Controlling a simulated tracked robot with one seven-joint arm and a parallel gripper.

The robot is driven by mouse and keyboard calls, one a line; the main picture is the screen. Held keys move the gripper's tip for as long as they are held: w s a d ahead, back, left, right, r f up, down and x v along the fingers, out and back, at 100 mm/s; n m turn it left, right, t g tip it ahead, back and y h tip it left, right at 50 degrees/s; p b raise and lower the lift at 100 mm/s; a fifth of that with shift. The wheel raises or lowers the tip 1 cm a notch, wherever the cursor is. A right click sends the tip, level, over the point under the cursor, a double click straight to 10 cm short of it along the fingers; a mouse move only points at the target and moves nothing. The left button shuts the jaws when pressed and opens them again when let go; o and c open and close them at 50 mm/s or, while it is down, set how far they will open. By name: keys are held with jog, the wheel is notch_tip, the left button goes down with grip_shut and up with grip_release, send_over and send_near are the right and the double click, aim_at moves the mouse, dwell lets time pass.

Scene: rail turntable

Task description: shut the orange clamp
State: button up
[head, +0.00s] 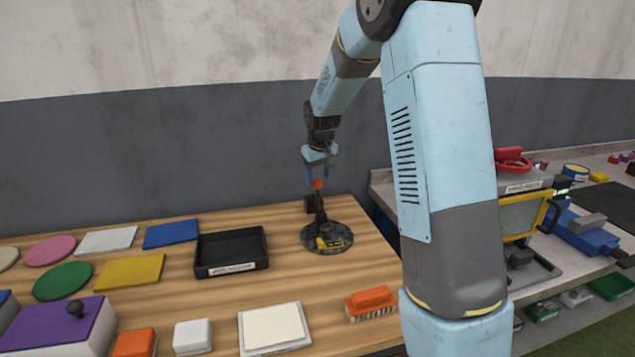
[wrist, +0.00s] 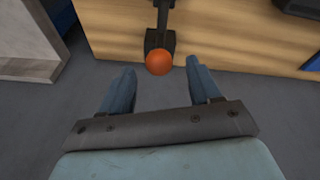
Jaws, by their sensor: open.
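The clamp (head: 318,210) stands on a round dark turntable (head: 311,236) near the back right of the wooden table. It has a dark lever that rises to an orange ball (head: 317,184). In the wrist view the orange ball (wrist: 159,62) lies ahead of my gripper, roughly centred between the fingers and just beyond their tips. My gripper (head: 319,172) is above the ball in the head view. In the wrist view my gripper (wrist: 160,78) is open and empty. The lower part of the clamp is partly hidden by the ball in the wrist view.
A yellow-and-black piece (head: 334,238) lies on the turntable. A black tray (head: 231,252) is to its left and an orange brush (head: 371,303) in front. A grey bench (head: 540,262) with tools stands right. The wall is close behind the table.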

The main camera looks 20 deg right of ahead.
jog(key=v, duration=1)
jog(key=shift+r, duration=0.2)
jog(key=shift+s, duration=0.15)
jog(key=s+r+m+t, duration=0.1)
jog(key=s+r, duration=0.1)
jog(key=s, duration=1.7)
jog(key=s+r+m+t, duration=0.1)
jog(key=s+r+m, duration=0.1)
jog(key=s, duration=1.6)
jog(key=shift+s+r, duration=0.35)
jog(key=shift+r, duration=0.25)
